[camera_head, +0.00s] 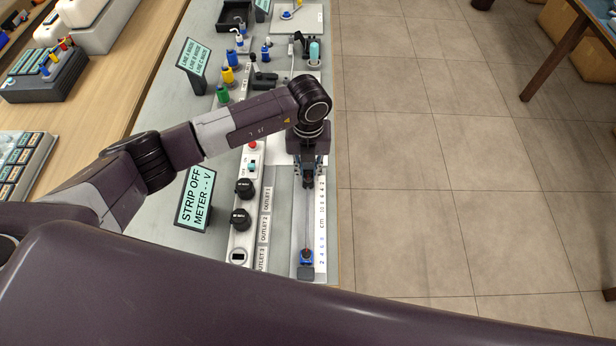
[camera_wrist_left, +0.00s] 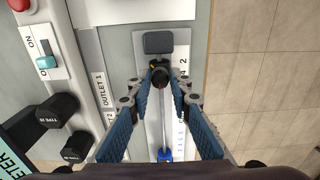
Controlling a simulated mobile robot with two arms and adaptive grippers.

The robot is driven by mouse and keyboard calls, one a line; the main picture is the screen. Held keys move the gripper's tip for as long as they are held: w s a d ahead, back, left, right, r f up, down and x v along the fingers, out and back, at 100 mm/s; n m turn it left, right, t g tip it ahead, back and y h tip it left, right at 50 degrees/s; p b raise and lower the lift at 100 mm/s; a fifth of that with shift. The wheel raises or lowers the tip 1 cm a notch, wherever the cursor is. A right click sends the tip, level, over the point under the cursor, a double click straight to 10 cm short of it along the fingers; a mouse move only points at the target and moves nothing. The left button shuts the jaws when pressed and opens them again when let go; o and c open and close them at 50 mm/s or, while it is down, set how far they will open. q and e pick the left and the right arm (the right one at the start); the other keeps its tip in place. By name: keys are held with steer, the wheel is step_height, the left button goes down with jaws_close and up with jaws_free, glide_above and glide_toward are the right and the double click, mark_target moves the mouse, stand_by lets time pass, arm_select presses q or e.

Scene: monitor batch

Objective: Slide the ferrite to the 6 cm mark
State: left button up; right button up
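A long narrow rail apparatus with a white cm scale (camera_head: 321,225) lies along the bench's right side. A thin rod runs along it between a dark end block (camera_head: 306,272) at the near end and a grey block (camera_wrist_left: 158,42) at the far end. A small blue part (camera_head: 306,256) sits by the near block. A small black round piece (camera_wrist_left: 160,75), possibly the ferrite, is on the rod near the far block. My left gripper (camera_head: 307,184) points down over the rail, its fingers apart on either side of the black piece. Contact cannot be told. My right gripper is out of view.
Left of the rail is a strip with black knobs (camera_head: 241,219) and outlet labels. A meter sign (camera_head: 194,198) stands further left. Colored connectors (camera_head: 228,75) and a black tray (camera_head: 235,16) stand at the back. Open floor (camera_head: 430,150) lies right of the bench.

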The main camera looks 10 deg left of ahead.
arm_select(q)
jaws_close()
steer(key=shift+s+d+p, duration=0.25)
steer(key=shift+s+p, duration=0.5)
steer(key=shift+s, duration=0.45)
steer(key=shift+s+d+p, duration=0.2)
steer(key=shift+s+p, duration=0.25)
steer(key=shift+s, duration=0.7)
steer(key=o, duration=0.6)
jaws_free()
steer(key=shift+r, duration=0.1)
